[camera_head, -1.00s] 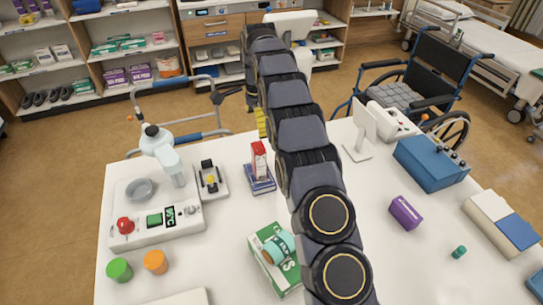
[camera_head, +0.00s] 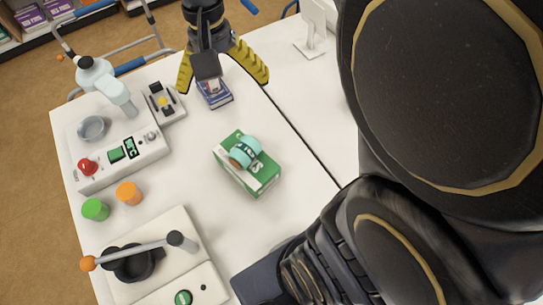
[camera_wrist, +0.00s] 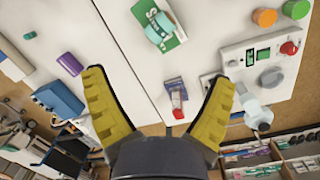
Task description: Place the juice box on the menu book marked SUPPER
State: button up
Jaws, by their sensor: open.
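The juice box (camera_wrist: 178,104) is red and white. In the head view the book (camera_head: 216,98) lies near the table's back edge, and the box is mostly hidden behind my gripper. I cannot read the book's lettering, so I cannot tell whether it says SUPPER. My gripper (camera_head: 223,84) has its yellow fingers spread wide above and behind the book. In the wrist view the box shows between the open fingers of my gripper (camera_wrist: 160,76), nearer the right one, apparently not gripped.
A green-and-white box (camera_head: 248,177) with a teal roll (camera_head: 246,152) on it is in front. A control unit (camera_head: 122,153) with a red button stands left, beside a small grey device (camera_head: 163,102). Orange (camera_head: 129,193) and green (camera_head: 95,209) cylinders are nearby. White table between is clear.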

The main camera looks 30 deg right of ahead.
jog(key=s+f+n, duration=0.1)
jog(key=s+n, duration=0.1)
jog(key=s, duration=0.5)
jog(key=s+a+f+n, duration=0.1)
jog(key=s+n, duration=0.2)
jog(key=s, duration=0.5)
jog(key=shift+f+n, duration=0.3)
jog(key=shift+f, duration=0.1)
